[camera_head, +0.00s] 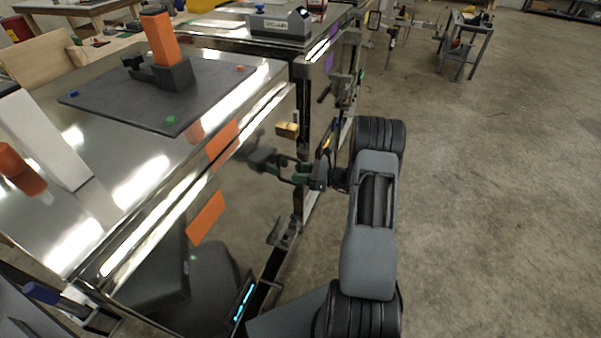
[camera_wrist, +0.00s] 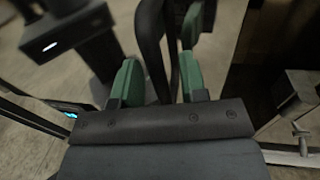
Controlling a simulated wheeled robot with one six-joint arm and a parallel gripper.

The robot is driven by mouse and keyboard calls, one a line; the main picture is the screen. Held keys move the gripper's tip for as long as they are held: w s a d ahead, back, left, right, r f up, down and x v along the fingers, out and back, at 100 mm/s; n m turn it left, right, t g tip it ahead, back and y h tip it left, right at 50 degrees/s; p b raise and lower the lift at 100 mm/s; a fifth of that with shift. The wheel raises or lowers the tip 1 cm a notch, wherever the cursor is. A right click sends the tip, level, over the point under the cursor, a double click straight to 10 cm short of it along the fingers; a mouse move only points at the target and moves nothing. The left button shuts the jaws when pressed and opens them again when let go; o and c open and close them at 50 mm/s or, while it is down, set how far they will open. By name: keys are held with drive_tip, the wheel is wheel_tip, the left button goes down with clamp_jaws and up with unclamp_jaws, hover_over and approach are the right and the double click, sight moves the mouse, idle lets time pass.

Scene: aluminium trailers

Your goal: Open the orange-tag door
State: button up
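The orange-tag door is the shiny front panel of the near trailer in the head view, with an orange tag (camera_head: 222,139) on its upper part. A second orange patch (camera_head: 206,218) lower down looks like its reflection. My gripper (camera_head: 288,170) is at the right part of this front, beside a dark handle. In the wrist view, the two green fingers of my gripper (camera_wrist: 160,82) stand apart, with the dark handle bar (camera_wrist: 152,45) between them. Contact cannot be made out.
A dark mat (camera_head: 125,95) with an orange block (camera_head: 160,38) in a black holder lies on the trailer top. Another trailer with purple tags (camera_head: 329,63) stands beyond. A grey rack (camera_head: 467,45) is at the back right. The concrete floor on the right is clear.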

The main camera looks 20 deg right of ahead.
drive_tip(key=shift+c, duration=0.2)
clamp_jaws()
idle(0.3)
